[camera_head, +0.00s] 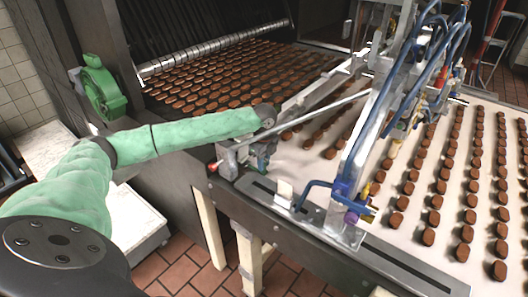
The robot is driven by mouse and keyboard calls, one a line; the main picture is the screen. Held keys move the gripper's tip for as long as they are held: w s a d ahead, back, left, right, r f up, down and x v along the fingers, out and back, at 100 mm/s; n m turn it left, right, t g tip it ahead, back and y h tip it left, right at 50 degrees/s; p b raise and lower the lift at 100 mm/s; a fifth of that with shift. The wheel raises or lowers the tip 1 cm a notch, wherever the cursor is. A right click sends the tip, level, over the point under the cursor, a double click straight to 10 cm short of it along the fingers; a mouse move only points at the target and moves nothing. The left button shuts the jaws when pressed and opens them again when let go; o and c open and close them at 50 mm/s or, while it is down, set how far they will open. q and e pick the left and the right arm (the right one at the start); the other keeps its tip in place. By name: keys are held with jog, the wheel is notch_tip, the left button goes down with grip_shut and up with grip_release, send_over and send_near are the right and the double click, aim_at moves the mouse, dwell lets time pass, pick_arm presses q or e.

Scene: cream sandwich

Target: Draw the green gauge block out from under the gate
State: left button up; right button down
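My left arm, in a green sleeve, reaches in from the left to the near left corner of the metal gate (330,100) over the conveyor. My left gripper (262,157) points down beside the gate's end bracket; its fingers are small and partly hidden by the bracket, so I cannot tell their opening. A small teal-green patch shows at the fingers; I cannot tell whether it is the green gauge block or part of the gripper. No other green block is clearly visible under the gate. My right gripper is out of view.
A slotted metal rail (405,262) runs along the conveyor's near edge, with a small white block (284,190) on it. Blue hoses and a blue fitting (345,188) stand right of the gripper. Rows of brown biscuits (428,237) cover the pale belt. A green wheel housing (103,88) stands left.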

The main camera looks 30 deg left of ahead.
pick_arm(q)
jog(key=shift+f, duration=0.8)
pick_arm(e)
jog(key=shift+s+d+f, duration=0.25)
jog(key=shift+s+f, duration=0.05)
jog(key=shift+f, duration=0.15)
pick_arm(q)
jog(key=shift+s, duration=0.1)
grip_shut()
jog(key=shift+d, duration=0.1)
